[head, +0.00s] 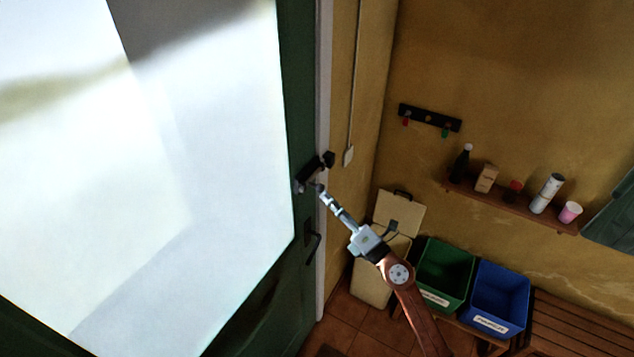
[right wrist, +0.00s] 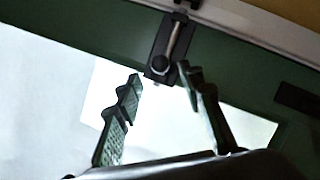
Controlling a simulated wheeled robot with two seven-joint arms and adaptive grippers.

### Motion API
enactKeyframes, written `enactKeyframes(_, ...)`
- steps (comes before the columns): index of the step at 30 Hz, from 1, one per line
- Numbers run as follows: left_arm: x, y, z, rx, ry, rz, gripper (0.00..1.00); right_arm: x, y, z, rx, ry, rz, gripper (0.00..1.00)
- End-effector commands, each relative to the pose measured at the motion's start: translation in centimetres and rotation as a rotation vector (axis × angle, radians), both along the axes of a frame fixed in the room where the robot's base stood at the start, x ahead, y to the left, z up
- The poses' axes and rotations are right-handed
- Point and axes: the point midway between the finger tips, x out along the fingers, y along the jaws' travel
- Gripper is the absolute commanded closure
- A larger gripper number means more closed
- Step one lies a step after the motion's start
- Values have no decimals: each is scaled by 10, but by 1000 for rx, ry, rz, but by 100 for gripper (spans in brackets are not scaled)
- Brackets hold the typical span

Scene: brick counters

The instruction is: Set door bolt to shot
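The door bolt (head: 309,173) is a dark plate with a metal rod, mounted near the edge of the green door (head: 302,110). In the right wrist view the bolt's rod (right wrist: 174,38) slants up towards a small black keeper (right wrist: 188,4) on the pale frame. A round knob (right wrist: 160,63) sits at the rod's lower end. My right gripper (head: 322,192) is just below the bolt in the head view. In the right wrist view my right gripper (right wrist: 160,73) is open and empty, its fingers apart, with the knob seen beyond and between the tips. My left gripper is out of view.
A dark door handle (head: 313,245) is below the bolt. A shelf (head: 510,205) with bottles and cups is on the yellow wall. A cream bin (head: 372,285), a green bin (head: 444,270) and a blue bin (head: 500,295) stand beneath, beside a slatted wooden bench (head: 575,325).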

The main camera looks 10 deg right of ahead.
Motion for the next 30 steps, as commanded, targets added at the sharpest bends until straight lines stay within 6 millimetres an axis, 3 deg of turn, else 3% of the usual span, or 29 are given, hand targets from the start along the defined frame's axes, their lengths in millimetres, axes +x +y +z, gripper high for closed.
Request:
enactKeyframes(12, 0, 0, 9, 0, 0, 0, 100, 52, 28, 13, 4, 2, 1, 64)
enactKeyframes(24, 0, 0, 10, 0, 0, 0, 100, 60, 32, 13, 4, 3, 1, 64)
enactKeyframes(30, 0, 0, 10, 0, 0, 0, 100, 60, 32, 13, 4, 3, 0, 77)
